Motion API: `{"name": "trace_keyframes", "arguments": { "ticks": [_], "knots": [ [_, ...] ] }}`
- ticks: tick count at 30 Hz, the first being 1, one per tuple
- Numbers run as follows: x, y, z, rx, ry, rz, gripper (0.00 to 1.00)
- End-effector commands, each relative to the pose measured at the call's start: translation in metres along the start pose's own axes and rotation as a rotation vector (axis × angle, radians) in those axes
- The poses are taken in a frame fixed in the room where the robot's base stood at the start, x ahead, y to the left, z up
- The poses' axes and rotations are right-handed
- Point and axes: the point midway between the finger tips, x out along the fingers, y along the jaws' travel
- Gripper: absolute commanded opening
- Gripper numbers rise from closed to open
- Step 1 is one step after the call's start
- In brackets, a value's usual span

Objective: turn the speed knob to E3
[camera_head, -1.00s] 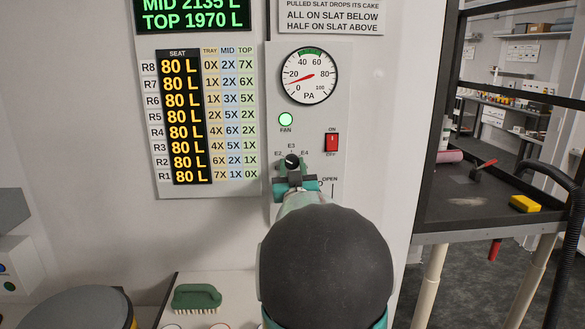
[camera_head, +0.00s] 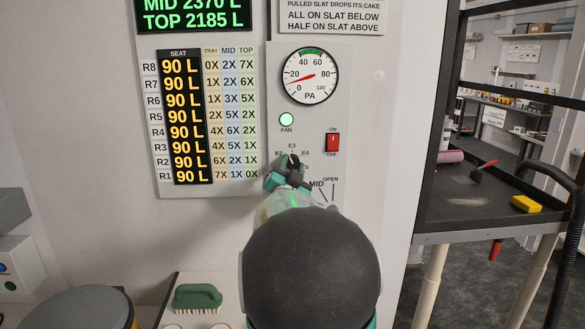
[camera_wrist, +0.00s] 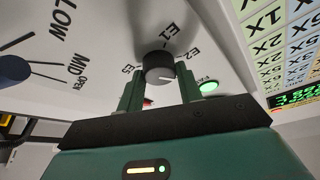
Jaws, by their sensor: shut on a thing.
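The speed knob (camera_head: 291,160) is a small dark dial on the grey control panel, below the lit fan lamp. Labels E2, E3 and E4 arc over it in the head view. My gripper (camera_head: 287,172) is at the knob, tilted. In the wrist view the black ribbed knob (camera_wrist: 158,66) sits between the green fingers of my gripper (camera_wrist: 160,84), which are shut on it. A white mark shows on the knob's face, on its lower right there. E1, E2 and E5 are readable around it; E3 is hidden there. I cannot tell exactly which label the mark meets.
A round PA gauge (camera_head: 309,76) reads low, and a red switch (camera_head: 332,142) sits right of the knob. Another dark knob (camera_wrist: 12,70) with LOW and MID labels is near. A green brush (camera_head: 196,298) lies below left. A dark cart (camera_head: 470,211) stands at right.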

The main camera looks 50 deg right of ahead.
Motion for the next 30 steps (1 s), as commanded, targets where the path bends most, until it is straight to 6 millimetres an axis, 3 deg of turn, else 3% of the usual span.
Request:
{"name": "trace_keyframes", "arguments": {
  "ticks": [15,30],
  "knots": [
    [0.0003,-0.0024,-0.0008,0.331,0.001,0.136,0.13],
    [0.0004,-0.0022,-0.0013,0.390,0.002,0.161,0.13]
  ]
}}
